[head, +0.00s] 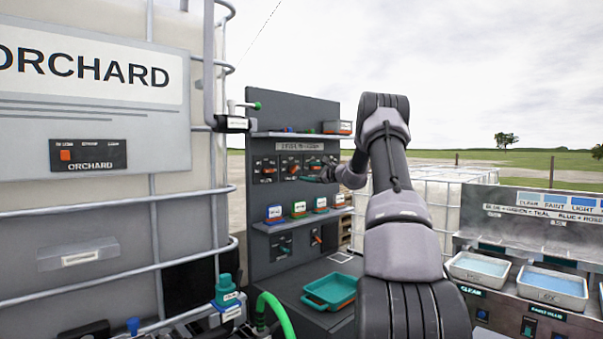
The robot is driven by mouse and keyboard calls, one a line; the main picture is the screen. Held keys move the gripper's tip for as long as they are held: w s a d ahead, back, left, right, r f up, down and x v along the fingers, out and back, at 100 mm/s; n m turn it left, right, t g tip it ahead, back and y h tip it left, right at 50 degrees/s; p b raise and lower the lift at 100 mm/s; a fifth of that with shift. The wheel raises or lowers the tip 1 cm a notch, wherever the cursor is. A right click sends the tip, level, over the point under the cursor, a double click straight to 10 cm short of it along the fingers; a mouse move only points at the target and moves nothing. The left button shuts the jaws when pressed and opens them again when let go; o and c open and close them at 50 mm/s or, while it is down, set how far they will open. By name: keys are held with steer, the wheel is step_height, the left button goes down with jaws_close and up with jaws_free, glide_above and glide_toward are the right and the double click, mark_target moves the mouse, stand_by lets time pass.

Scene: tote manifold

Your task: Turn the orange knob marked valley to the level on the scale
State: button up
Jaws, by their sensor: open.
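A dark grey upright panel (256,110) holds small black control plates in its upper row. One plate in that row carries an orange knob (294,169). Another orange control (317,237) sits lower on the panel, below the shelf. The labels are too small to read, so I cannot tell which is marked valley, and no scale can be read. My gripper (318,178) is in front of the upper row, just right of the upper orange knob. It is open; its fingers are small and partly merge with the dark panel. My arm hides part of the area to the right.
A large tank marked ORCHARD (60,230) with a caged frame stands at left, with its own orange switch (65,155). A shelf with several small coloured containers (298,209) juts out below my gripper. A teal tray (330,290) lies on the bench. White trays (553,288) stand right.

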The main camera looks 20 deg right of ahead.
steer(key=shift+v, duration=1.55)
steer(key=s+a+r+n+g+y, duration=0.1)
steer(key=s+a+r+n+g, duration=0.2)
steer(key=a, duration=0.5)
steer(key=s+a+r+n+g+y, duration=0.1)
steer(key=s+a+r+n, duration=0.2)
steer(key=s+a, duration=0.35)
steer(key=s+a+r+n+g, duration=0.1)
steer(key=s+a+n+g, duration=0.35)
steer(key=s+a, duration=0.7)
steer(key=s+a+f+n+h, duration=0.1)
steer(key=s+f+n+h, duration=0.2)
steer(key=s, duration=1.2)
steer(key=s+a+f+n+g+h, duration=0.1)
steer(key=s+n, duration=0.4)
steer(key=s, duration=1)
step_height(320, 180, down, 2)
steer(key=shift+s+a+f+h, duration=0.2)
steer(key=shift+s+a+h, duration=0.35)
steer(key=shift+h, duration=0.55)
